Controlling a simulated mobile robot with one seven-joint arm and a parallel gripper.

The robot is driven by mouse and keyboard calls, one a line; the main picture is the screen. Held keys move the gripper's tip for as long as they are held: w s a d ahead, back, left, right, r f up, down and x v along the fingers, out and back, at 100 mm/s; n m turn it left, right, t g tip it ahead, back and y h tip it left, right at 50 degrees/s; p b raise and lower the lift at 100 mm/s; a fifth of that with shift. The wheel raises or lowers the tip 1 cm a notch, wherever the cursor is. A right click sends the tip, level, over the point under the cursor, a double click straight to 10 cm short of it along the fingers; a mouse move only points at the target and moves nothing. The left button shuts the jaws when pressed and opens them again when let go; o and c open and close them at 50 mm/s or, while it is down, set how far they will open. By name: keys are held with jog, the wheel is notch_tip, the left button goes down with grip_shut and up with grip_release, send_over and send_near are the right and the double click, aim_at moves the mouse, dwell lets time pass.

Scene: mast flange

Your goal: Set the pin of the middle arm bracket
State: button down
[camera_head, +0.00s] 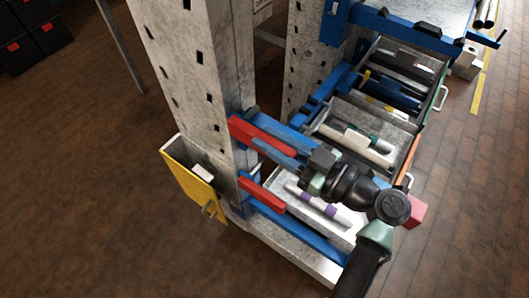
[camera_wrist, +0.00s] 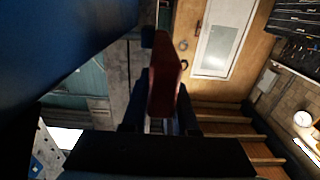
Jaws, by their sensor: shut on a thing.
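My gripper (camera_head: 317,172) is beside the blue arms on the near grey perforated upright (camera_head: 205,75). In the wrist view its two dark fingers are shut on a dark red piece (camera_wrist: 165,72), which points away from the palm. I cannot tell for sure whether this piece is the pin. The upper blue arm (camera_head: 285,128) on this upright carries a red block (camera_head: 262,137) near the upright. The lower blue arm (camera_head: 300,233) carries another red block (camera_head: 262,193). A large blue surface (camera_wrist: 60,50) is close at the left in the wrist view. My gripper hides what lies behind it.
A yellow holder (camera_head: 190,188) hangs on the upright's left side. Trays with rods and tubes fill the rack at right, including a tray (camera_head: 335,215) with a purple-banded tube (camera_head: 310,199). Black bins stand at the far left. The left floor (camera_head: 80,190) is open.

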jog(key=shift+w+d+r, duration=0.1)
jog(key=shift+w+d, duration=0.05)
jog(key=shift+d, duration=0.05)
jog(key=c, duration=0.7)
grip_release()
jog(key=shift+w, duration=0.1)
jog(key=b+v, duration=0.1)
jog(key=v, duration=1.2)
